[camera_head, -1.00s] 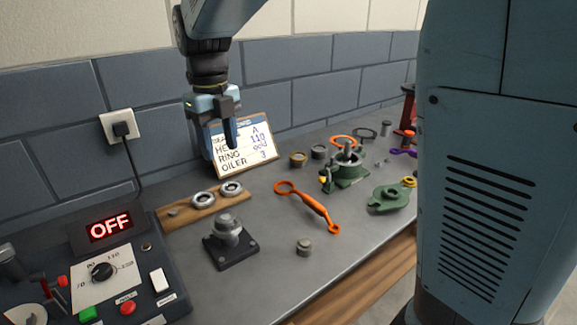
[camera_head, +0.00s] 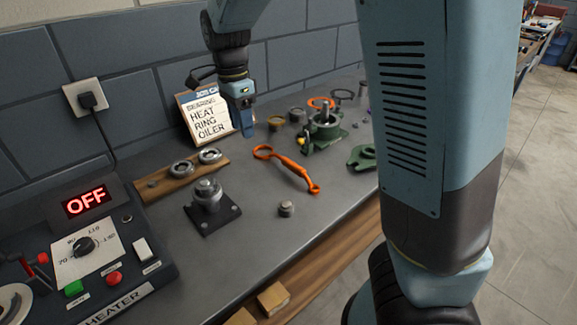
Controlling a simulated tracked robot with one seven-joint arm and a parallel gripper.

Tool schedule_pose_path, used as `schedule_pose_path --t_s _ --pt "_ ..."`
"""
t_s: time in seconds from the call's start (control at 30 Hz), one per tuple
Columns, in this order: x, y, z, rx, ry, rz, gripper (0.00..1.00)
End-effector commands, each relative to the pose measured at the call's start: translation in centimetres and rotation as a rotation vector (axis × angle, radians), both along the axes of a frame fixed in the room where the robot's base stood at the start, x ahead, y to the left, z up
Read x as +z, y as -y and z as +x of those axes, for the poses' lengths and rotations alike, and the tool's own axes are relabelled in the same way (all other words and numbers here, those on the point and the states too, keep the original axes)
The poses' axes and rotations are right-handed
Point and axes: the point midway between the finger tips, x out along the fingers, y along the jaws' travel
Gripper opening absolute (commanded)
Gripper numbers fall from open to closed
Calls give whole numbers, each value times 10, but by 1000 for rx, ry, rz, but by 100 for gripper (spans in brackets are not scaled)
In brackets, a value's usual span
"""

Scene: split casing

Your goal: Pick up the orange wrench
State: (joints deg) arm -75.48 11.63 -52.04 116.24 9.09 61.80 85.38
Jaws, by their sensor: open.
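The orange wrench (camera_head: 288,167) lies flat on the grey bench, in the middle of the picture. It has a large ring at its far left end and a smaller ring at its near right end. My gripper (camera_head: 246,127) points down behind the wrench, above the bench and apart from it, in front of the clipboard. Its jaws are seen nearly edge-on, open, with nothing seen between them.
A green split casing (camera_head: 324,128) stands just behind the wrench, with a loose green part (camera_head: 362,158) to its right. A small grey cylinder (camera_head: 286,208) and a black-based post (camera_head: 209,205) stand nearer. A heater box (camera_head: 120,262) fills the front left.

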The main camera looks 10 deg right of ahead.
Motion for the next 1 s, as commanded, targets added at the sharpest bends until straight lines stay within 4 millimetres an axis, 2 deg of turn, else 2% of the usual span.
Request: schedule_pose_path --t_s 0.4,1.0 --pt "-21 42 17 511 -24 53 51" --pt "-36 95 30 1269 -9 105 51"
